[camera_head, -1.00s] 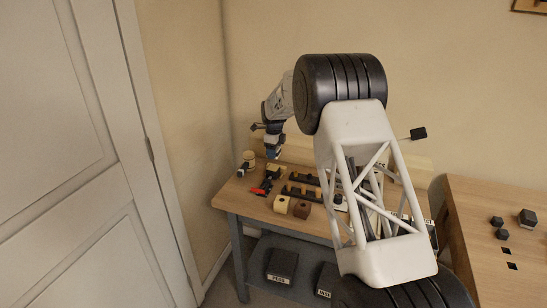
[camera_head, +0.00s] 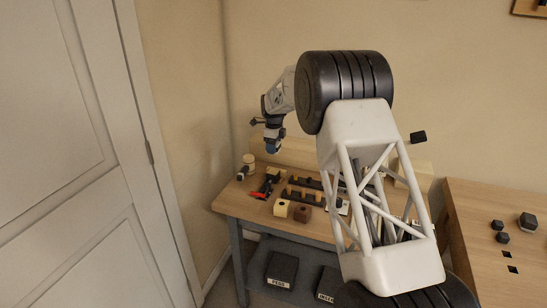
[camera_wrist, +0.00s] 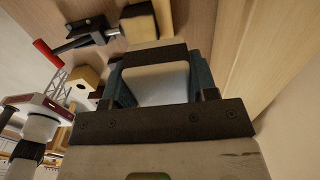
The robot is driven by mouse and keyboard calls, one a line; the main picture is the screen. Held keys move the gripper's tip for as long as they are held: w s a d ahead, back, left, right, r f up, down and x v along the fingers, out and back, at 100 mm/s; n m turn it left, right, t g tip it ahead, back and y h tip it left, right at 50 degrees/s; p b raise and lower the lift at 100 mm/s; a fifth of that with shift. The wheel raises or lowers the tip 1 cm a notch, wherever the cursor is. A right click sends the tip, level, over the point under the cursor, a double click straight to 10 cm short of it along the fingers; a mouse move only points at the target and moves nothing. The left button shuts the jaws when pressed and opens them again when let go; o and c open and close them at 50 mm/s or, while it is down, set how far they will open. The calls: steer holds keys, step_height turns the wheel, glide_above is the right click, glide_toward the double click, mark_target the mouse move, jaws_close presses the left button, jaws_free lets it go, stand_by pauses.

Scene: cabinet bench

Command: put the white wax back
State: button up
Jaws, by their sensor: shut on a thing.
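The white wax (camera_wrist: 155,85) is a pale block with rounded corners, held between the teal fingers of my gripper (camera_wrist: 160,88) in the wrist view. In the head view my gripper (camera_head: 273,147) hangs above the back left part of the wooden bench, with its blue fingers pointing down. It is clear of the bench top. The wax cannot be made out in the head view.
The bench (camera_head: 232,203) holds a round pale container (camera_head: 249,160), a red-handled tool (camera_head: 265,188), a pale block with a hole (camera_head: 281,207), a brown block (camera_head: 303,213) and dark racks. The wall is close behind. My arm hides the bench's right part.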

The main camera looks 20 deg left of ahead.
steer(key=s+a+f, duration=0.1)
steer(key=s+a, duration=0.6)
steer(key=s, duration=0.4)
glide_above(229, 200)
steer(key=shift+w+f, duration=0.15)
steer(key=shift+f, duration=0.65)
steer(key=shift+f, duration=0.15)
steer(key=shift+f, duration=2.95)
steer(key=shift+f, duration=1.45)
stand_by(1.0)
